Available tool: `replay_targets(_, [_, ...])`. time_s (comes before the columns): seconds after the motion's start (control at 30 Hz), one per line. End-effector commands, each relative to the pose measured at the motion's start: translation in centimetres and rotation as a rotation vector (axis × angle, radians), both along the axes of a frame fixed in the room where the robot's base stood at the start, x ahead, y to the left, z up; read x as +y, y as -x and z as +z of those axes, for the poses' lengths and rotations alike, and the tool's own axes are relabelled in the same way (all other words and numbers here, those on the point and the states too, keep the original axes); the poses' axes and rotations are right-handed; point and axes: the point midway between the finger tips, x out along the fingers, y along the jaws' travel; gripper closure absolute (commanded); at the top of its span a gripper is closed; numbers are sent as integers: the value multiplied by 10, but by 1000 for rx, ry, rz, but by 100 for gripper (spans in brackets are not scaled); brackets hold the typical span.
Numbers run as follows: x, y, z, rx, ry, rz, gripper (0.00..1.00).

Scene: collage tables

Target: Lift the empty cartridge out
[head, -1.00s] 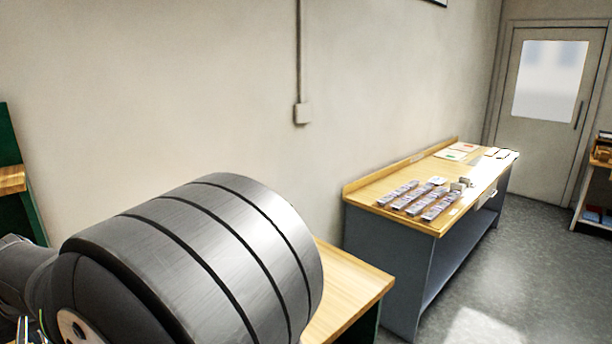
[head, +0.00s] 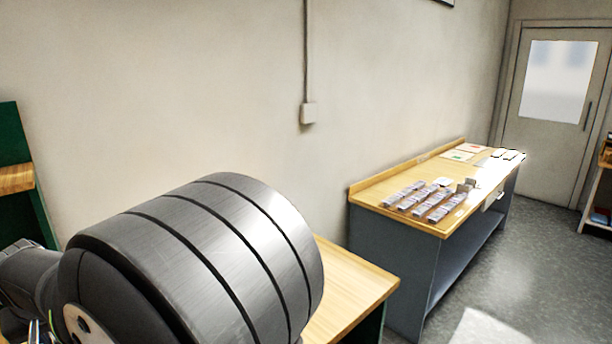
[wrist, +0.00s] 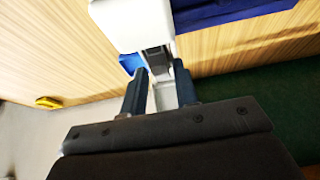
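In the wrist view my gripper (wrist: 160,72) points up the picture, with its two dark fingers apart. A white device (wrist: 130,22) stands just beyond the fingertips. It has a slot-like recess with a dark grey part (wrist: 155,58) in it. A pale strip shows between the fingers; I cannot tell whether it is a cartridge or part of the device, and no finger is clearly pressed on it. A blue piece (wrist: 131,63) sits beside the device, left of the fingers. The head view does not show my gripper; my own arm fills its lower left.
In the wrist view a dark blue thing (wrist: 225,12) lies right of the device, and a yellow thing (wrist: 48,102) is at the far left. In the head view a side bench (head: 470,205) holds several rows of small packs (head: 425,200) and papers.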

Motion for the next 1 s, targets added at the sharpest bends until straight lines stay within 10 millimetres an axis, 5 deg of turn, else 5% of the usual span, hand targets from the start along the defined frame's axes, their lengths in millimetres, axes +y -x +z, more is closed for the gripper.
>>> replay_targets(0.07, [0,0,0,0,0,0,72])
replay_targets(0.2, [0,0,0,0,0,0,94])
replay_targets(1.0, [0,0,32,-1,-2,0,94])
